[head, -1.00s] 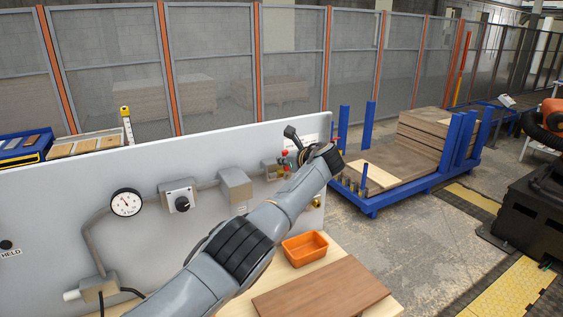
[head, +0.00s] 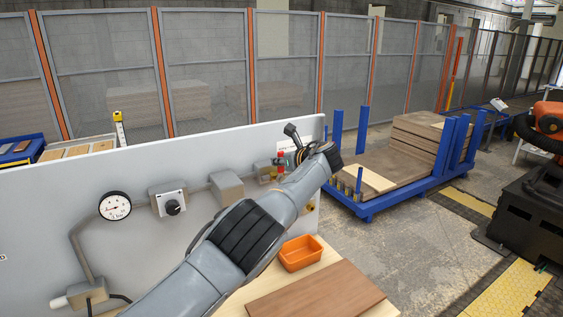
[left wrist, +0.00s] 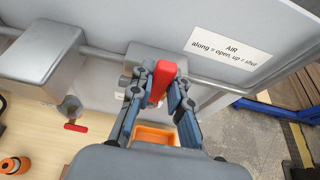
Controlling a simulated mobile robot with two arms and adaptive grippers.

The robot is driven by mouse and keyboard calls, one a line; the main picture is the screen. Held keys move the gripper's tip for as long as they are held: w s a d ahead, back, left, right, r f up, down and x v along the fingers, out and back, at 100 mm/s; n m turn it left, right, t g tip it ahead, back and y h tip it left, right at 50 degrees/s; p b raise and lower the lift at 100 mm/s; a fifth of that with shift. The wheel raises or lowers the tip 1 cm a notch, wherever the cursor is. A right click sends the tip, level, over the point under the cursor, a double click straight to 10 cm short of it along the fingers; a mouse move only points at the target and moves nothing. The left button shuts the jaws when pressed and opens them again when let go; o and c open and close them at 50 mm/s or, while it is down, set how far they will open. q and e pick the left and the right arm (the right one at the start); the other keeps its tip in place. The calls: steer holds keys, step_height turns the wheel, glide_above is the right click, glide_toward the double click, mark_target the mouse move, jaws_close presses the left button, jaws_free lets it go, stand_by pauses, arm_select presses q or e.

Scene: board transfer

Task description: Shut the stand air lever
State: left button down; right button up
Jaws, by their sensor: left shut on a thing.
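The red air lever (left wrist: 160,84) shows in the left wrist view, in front of a grey box on the panel's pipe. My left gripper (left wrist: 158,80) is shut on it, one finger on each side. I cannot tell surely whether the lever lies along the pipe or stands up. A white label (left wrist: 230,52) beside it reads "AIR along = open, up = shut". My right gripper is not in view.
A gauge (head: 115,206) and a knob box (head: 169,199) sit on the panel. An orange bin (head: 301,253) and a brown board (head: 318,293) lie on the bench below. A blue rack (head: 400,195) holds boards behind.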

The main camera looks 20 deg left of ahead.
arm_select(q)
steer(key=shift+s+f, duration=0.1)
steer(key=shift+f, duration=0.3)
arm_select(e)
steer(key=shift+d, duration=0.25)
arm_select(q)
steer(key=c, duration=1.3)
jaws_free()
steer(key=shift+o, duration=0.4)
steer(key=shift+r, duration=0.15)
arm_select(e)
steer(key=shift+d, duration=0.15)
arm_select(q)
steer(key=shift+r, duration=0.1)
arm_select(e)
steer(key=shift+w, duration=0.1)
arm_select(q)
steer(key=shift+d, duration=0.2)
steer(key=v, duration=1.1)
steer(key=shift+s+d+r, duration=0.15)
steer(key=shift+s+d, duration=0.05)
steer(key=shift+s, duration=0.05)
